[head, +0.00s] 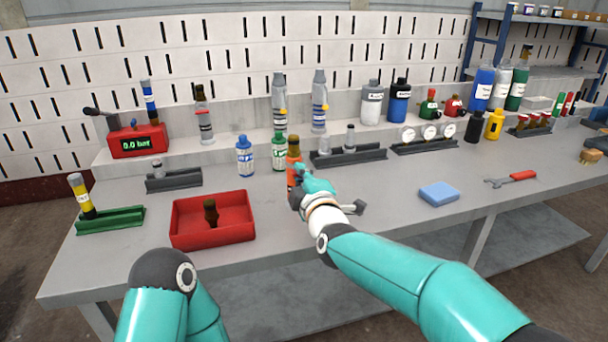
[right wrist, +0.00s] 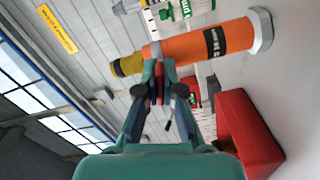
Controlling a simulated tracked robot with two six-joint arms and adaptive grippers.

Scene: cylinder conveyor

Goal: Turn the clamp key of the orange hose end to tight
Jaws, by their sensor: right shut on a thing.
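The orange hose end (head: 292,174) stands upright on the bench, with a brown top. In the right wrist view the orange hose end (right wrist: 210,43) lies across the picture, with a black label band, a pale foot and a grey clamp ring below its brown tip. My right gripper (head: 302,178) is at its right side, covering part of it. In the right wrist view my right gripper (right wrist: 158,72) is shut at the clamp ring on the clamp key, which the fingers mostly hide. I cannot tell the key's angle. My left gripper is out of view.
A red tray (head: 250,228) holding a dark brown fitting is left of the orange hose end.

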